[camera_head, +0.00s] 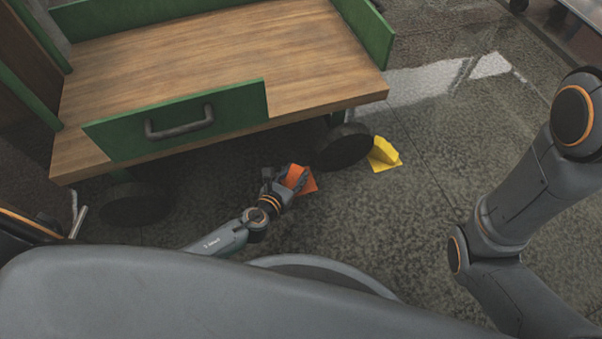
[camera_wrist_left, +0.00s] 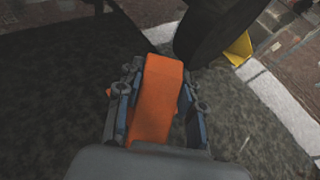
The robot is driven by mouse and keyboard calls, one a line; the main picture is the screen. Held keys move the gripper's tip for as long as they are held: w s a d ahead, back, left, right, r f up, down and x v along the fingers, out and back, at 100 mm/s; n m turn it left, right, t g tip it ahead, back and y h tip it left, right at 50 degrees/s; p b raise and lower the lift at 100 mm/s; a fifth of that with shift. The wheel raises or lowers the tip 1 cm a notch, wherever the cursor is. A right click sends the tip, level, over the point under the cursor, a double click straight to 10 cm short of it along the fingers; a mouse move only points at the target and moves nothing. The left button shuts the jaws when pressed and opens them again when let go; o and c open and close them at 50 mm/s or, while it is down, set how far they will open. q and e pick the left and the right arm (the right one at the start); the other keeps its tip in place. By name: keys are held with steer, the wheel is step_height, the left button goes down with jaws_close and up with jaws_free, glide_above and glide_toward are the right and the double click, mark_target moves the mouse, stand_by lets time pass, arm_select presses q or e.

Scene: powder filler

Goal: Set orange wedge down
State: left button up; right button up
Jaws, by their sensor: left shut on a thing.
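An orange wedge (camera_head: 309,184) is low beside the cart's wheel, on its near left side. My left gripper (camera_head: 289,178) is shut on it, and the fingers hide part of it. In the left wrist view the wedge (camera_wrist_left: 158,95) lies between the two fingers of the gripper (camera_wrist_left: 155,105). I cannot tell whether its base touches the floor. My right gripper is out of view; only the right arm shows at the right.
A cart with a wooden deck (camera_head: 220,60) and green sides stands above. Its dark wheel (camera_head: 342,147) is close to the wedge. A yellow wedge (camera_head: 384,154) sits on the floor on the wheel's other side. Open floor (camera_head: 400,220) lies to the right.

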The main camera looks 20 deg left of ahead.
arm_select(q)
steer(key=shift+f, duration=0.35)
steer(key=shift+w, duration=0.3)
steer(key=x, duration=0.1)
steer(key=b+x, duration=0.2)
steer(key=shift+w+d+r, duration=0.2)
steer(key=shift+w, duration=0.2)
steer(key=shift+f, duration=0.15)
steer(key=shift+f+b, duration=0.2)
steer(key=shift+b, duration=0.15)
steer(key=o, duration=1.3)
steer(key=shift+c, duration=0.2)
